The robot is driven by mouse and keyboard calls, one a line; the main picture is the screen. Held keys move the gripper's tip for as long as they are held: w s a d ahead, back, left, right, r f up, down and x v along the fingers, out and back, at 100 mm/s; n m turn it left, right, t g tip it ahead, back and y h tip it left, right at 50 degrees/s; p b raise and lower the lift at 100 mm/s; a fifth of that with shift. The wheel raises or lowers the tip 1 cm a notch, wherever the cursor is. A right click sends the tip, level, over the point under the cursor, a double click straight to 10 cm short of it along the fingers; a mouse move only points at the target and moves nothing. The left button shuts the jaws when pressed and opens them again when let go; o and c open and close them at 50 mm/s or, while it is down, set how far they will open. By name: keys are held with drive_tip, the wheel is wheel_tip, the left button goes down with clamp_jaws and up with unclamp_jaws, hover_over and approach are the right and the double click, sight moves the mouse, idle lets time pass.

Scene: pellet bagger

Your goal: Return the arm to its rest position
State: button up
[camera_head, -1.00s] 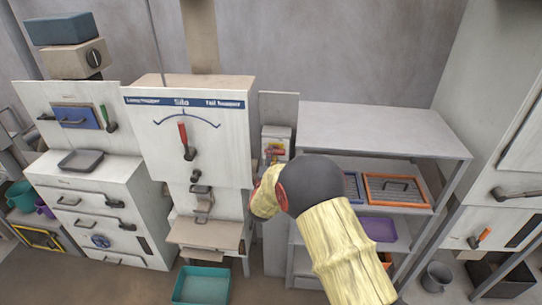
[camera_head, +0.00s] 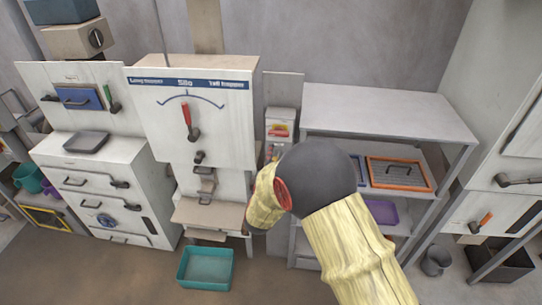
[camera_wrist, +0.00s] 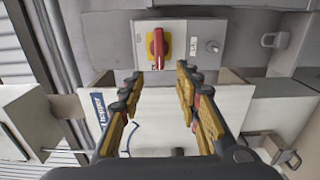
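My gripper (camera_wrist: 162,90) shows in the wrist view with its yellow-padded fingers apart and nothing between them. Beyond the fingertips is a grey box with a red rotary switch (camera_wrist: 158,47) on a yellow plate. The white silo panel (camera_wrist: 165,105) lies behind the fingers. In the head view my arm, in a pale yellow cover with a dark round joint, reaches up from the lower right in front of the shelf unit. The gripper itself is hidden behind the arm there.
The silo machine (camera_head: 192,133) with a red-handled lever (camera_head: 188,118) stands left of my arm. A teal bin (camera_head: 205,268) sits on the floor below it. A grey shelf unit (camera_head: 390,112) with trays stands behind my arm. A grey bucket (camera_head: 436,261) is at the right.

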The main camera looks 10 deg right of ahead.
drive_tip(key=s+a+f+m+g+y, duration=0.2)
drive_tip(key=a+f, duration=0.1)
drive_tip(key=f, duration=0.3)
drive_tip(key=s+a+f+m+g+y, duration=0.2)
drive_tip(key=f+g, duration=0.1)
drive_tip(key=f, duration=0.4)
drive_tip(key=s+a+f+m+g+y+b, duration=0.1)
drive_tip(key=s+a+f+m+g+y, duration=0.2)
drive_tip(key=s, duration=0.5)
drive_tip(key=s+d+r+m+g+b, duration=0.1)
drive_tip(key=s+d+r+b, duration=0.3)
drive_tip(key=s, duration=0.6)
drive_tip(key=s+d+r+m+g+h+b, duration=0.1)
drive_tip(key=s+d+r+m+b, duration=0.3)
drive_tip(key=s, duration=0.6)
drive_tip(key=s+d+r+m+g+b, duration=0.1)
drive_tip(key=s+d+r+b, duration=0.4)
drive_tip(key=s, duration=0.6)
drive_tip(key=shift+m+g+b, duration=0.3)
drive_tip(key=shift+m+b, duration=0.5)
drive_tip(key=shift+b, duration=0.2)
